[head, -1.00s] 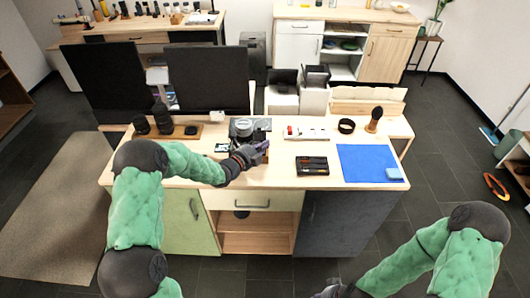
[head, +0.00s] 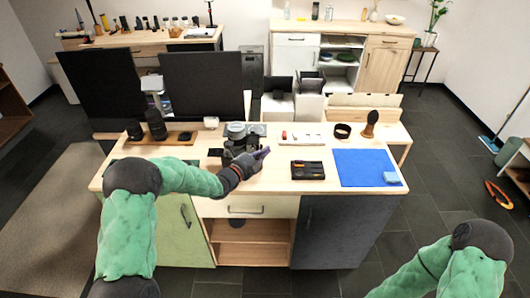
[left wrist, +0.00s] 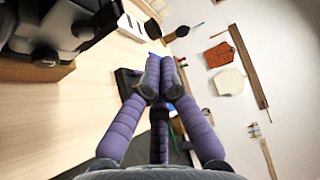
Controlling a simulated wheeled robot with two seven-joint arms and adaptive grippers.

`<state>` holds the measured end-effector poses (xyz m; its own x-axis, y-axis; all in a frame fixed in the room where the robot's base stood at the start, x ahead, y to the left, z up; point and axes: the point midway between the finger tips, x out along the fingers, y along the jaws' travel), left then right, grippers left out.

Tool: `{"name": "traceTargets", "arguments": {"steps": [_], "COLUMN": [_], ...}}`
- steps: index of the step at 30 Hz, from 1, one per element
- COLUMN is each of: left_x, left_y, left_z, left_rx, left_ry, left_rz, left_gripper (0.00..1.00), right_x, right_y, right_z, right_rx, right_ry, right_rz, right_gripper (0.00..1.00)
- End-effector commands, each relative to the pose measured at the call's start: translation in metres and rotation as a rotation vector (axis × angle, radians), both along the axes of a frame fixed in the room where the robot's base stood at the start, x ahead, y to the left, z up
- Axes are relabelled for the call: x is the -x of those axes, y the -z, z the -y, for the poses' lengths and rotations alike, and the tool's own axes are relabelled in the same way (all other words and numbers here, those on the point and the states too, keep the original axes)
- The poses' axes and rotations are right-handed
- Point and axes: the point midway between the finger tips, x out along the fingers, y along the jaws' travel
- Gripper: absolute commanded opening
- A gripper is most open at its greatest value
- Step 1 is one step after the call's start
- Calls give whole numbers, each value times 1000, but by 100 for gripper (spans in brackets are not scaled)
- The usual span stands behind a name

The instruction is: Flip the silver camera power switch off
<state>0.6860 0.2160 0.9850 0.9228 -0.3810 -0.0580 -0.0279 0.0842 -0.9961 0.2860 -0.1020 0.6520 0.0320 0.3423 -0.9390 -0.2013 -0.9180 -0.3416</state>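The silver camera (head: 237,130), with a black lower body, stands on the wooden table (head: 275,185) in the head view. Part of a dark camera-like body (left wrist: 60,30) fills the top left of the left wrist view. My left gripper (head: 264,153) is just in front and to the right of the camera. Its purple fingers (left wrist: 161,78) come together at the tips with nothing between them. I cannot tell whether it touches the camera. The power switch is too small to make out. My right gripper is out of view.
Black lenses (head: 156,125) stand left of the camera. A white strip with a red part (head: 300,134), a black battery charger (head: 307,170), a blue mat (head: 365,168) and a brush (head: 370,123) lie to the right. Two monitors (head: 202,85) stand behind. The front right tabletop is partly clear.

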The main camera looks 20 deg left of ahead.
Motion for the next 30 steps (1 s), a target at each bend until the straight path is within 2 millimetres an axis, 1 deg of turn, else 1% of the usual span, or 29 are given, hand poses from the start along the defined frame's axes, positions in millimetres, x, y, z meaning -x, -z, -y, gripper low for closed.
{"name": "traceTargets", "arguments": {"steps": [1, 6, 9, 12, 18, 30], "left_x": [10, 40, 54, 63, 70, 70], "left_y": [-6, -6, -5, -5, -4, -4], "left_z": [-8, -20, -25, -28, -31, -30], "left_rx": [-2, -2, -2, -2, -2, -2], "left_ry": [-6, -5, -4, -3, -3, -2], "left_rz": [2, 3, 3, 4, 4, 4], "left_gripper": [0, 0, 0, 0, 0, 0], "right_x": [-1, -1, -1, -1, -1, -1], "right_y": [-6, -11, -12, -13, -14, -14], "right_z": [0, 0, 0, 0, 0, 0], "right_rx": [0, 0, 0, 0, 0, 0], "right_ry": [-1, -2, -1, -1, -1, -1], "right_rz": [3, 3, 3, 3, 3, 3], "right_gripper": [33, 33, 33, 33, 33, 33]}}
